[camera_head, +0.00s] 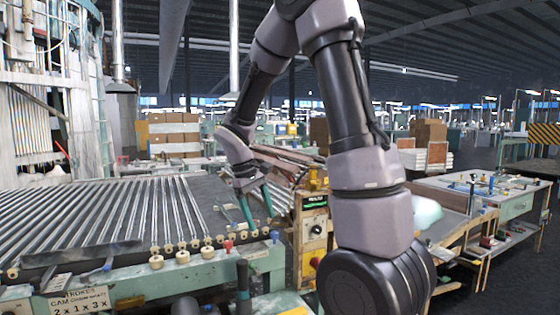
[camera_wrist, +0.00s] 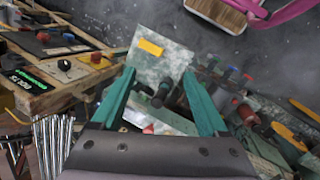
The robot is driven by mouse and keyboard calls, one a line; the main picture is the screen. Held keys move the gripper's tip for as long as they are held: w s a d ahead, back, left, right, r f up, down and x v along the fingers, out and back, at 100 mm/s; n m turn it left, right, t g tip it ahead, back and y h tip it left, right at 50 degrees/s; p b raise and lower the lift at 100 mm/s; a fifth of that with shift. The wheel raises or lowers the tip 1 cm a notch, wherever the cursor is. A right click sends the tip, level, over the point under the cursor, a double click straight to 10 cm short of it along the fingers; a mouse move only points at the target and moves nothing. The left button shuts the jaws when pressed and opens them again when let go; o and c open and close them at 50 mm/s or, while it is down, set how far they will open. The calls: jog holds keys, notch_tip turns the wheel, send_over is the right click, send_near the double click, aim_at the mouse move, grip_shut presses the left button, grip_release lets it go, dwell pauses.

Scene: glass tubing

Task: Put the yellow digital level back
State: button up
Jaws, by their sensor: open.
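My gripper (camera_head: 261,220) hangs over the right end of the roller conveyor, its two teal fingers apart. In the wrist view my gripper (camera_wrist: 158,74) is open, with nothing held between the fingers. A small flat yellow piece (camera_wrist: 150,47) lies on a pale, worn plate (camera_wrist: 172,65) beyond the fingertips, apart from them. Another yellow strip (camera_wrist: 290,137) shows at the right of the wrist view. I cannot tell whether either is the digital level. In the head view a yellow patch (camera_head: 297,311) is cut off at the bottom edge.
The roller conveyor (camera_head: 130,215) fills the left, with knobs along its edge. A control box (camera_head: 314,235) with a green display stands right of my gripper. A wooden bench (camera_wrist: 50,65) is at the wrist view's left.

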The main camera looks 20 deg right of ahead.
jog(key=s+r+m+t+y, duration=0.5)
jog(key=s+r+m+t, duration=0.3)
jog(key=s+r, duration=0.7)
notch_tip(320, 180, up, 3)
jog(key=shift+a+f, duration=0.2)
jog(key=shift+a, duration=0.1)
jog(key=shift+s, duration=0.1)
